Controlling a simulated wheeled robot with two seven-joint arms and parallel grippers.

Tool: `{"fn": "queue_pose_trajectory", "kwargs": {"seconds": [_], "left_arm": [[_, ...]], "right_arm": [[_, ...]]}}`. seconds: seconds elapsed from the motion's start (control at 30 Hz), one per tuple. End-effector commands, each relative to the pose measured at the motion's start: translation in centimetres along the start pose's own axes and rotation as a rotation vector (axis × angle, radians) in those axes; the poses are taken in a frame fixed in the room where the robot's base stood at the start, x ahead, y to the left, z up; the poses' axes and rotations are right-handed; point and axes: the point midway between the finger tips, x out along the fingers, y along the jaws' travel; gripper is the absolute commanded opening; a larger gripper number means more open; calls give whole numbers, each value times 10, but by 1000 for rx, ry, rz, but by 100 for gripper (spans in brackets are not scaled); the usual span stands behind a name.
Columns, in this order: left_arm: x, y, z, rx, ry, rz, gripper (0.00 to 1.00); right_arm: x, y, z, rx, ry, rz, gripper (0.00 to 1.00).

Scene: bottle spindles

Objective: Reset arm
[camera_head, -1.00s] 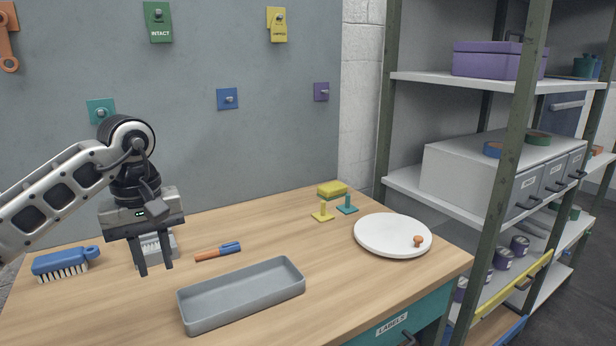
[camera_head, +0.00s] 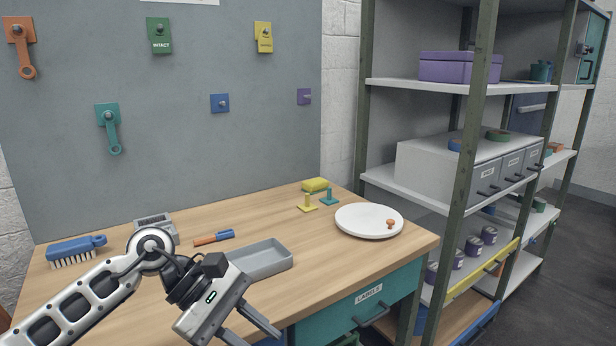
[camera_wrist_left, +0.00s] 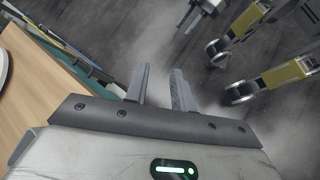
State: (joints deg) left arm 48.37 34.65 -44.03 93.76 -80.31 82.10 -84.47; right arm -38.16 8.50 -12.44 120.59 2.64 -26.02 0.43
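My left arm comes in from the lower left in the head view. Its gripper (camera_head: 258,336) points down and to the right at the front edge of the workbench (camera_head: 330,270). It hides the near part of the grey tray (camera_head: 262,260) from view. In the left wrist view the two fingers of the left gripper (camera_wrist_left: 160,80) stand apart with nothing between them, above the dark floor.
The bench holds a blue brush (camera_head: 75,247), a marker (camera_head: 214,237), a yellow sponge (camera_head: 315,184), two small spindles (camera_head: 328,197) and a white disc (camera_head: 360,223) with an orange knob (camera_head: 390,223). A shelf rack (camera_head: 470,150) stands right.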

Motion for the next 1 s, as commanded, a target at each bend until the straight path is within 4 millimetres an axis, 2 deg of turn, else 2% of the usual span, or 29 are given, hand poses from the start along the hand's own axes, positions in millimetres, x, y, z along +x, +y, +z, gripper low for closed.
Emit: {"fn": "queue_pose_trajectory", "kwargs": {"seconds": [0.03,0.1,0.17,0.23,0.3,0.37,0.47,0.5,0.53,0.63,0.7,0.8,0.9,1.0], "left_arm": [[27,-2,24,-127,-175,68,25],[44,4,56,-362,-436,174,25],[47,11,75,-599,-665,249,25],[40,19,83,-901,-931,316,25],[30,22,73,-1227,-1196,361,25],[23,18,52,-1517,-1421,385,25],[22,-10,-1,-2014,-1797,401,25],[26,-29,-24,-2212,-1950,399,25],[32,-45,-40,2339,2048,-396,25],[55,-101,-78,1991,1730,-279,25],[71,-138,-92,1793,1562,-228,25],[91,-180,-101,1578,1390,-181,25],[103,-206,-103,1448,1289,-159,25],[109,-217,-102,1391,1246,-149,25]], "right_arm": [[0,0,2,1,-4,0,32],[-2,-1,4,2,-9,-1,32],[-2,-1,6,3,-12,-1,32],[-2,-1,6,4,-14,-1,32],[-2,-1,6,4,-14,-1,32],[-2,-1,6,4,-14,-1,32],[-2,-1,6,5,-14,-1,32],[-2,-2,6,6,-14,-1,32],[-2,-2,6,6,-13,-1,32],[-2,-2,5,8,-12,-1,32],[-2,-2,5,9,-11,-1,32],[-1,-2,4,10,-10,0,32],[-1,-2,4,9,-9,0,32],[-1,-2,4,9,-8,0,32]]}}
